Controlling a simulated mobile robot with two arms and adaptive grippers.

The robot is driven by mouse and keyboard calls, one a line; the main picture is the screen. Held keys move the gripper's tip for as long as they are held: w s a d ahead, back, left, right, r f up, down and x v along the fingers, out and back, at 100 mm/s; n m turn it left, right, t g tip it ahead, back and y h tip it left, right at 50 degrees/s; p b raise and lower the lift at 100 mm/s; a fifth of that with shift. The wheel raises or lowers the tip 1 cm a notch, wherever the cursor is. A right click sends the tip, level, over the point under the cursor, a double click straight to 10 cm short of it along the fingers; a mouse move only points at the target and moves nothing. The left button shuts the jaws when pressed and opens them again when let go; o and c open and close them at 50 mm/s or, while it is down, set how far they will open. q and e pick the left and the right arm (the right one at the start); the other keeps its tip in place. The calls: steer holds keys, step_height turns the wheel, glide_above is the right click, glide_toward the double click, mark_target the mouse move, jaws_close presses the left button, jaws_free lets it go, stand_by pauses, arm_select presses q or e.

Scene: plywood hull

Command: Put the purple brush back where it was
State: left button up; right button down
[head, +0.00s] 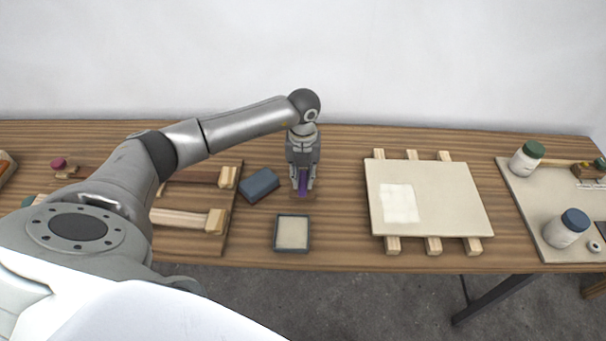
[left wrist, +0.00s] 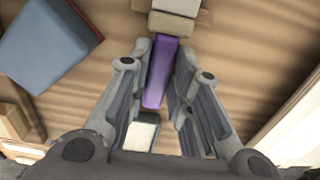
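The purple brush (head: 303,182) is at the middle of the table, between the fingers of my left gripper (head: 303,184). In the left wrist view the purple part (left wrist: 160,75) lies between the two fingers of the left gripper (left wrist: 161,55), with the fingers close along both its sides. A pale beige block-like part (left wrist: 172,22) shows beyond its far end and a whitish block (left wrist: 141,134) near its close end; I cannot tell whether they belong to the brush. A small brown patch is under the brush, mostly hidden. My right gripper is not in view.
A blue block (head: 259,185) lies just left of the gripper, and a square grey-rimmed tray (head: 276,240) in front. A wooden rack (head: 231,200) with long handled pieces is at left. A pale panel on slats (head: 440,190) and a board with jars (head: 520,190) are at right.

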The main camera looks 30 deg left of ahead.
mark_target(303, 179)
arm_select(q)
steer(key=o, duration=0.3)
steer(key=shift+o, duration=0.2)
steer(key=shift+r+p, duration=0.5)
steer(key=shift+r, duration=0.1)
step_height(303, 179, up, 12)
steer(key=b, duration=0.2)
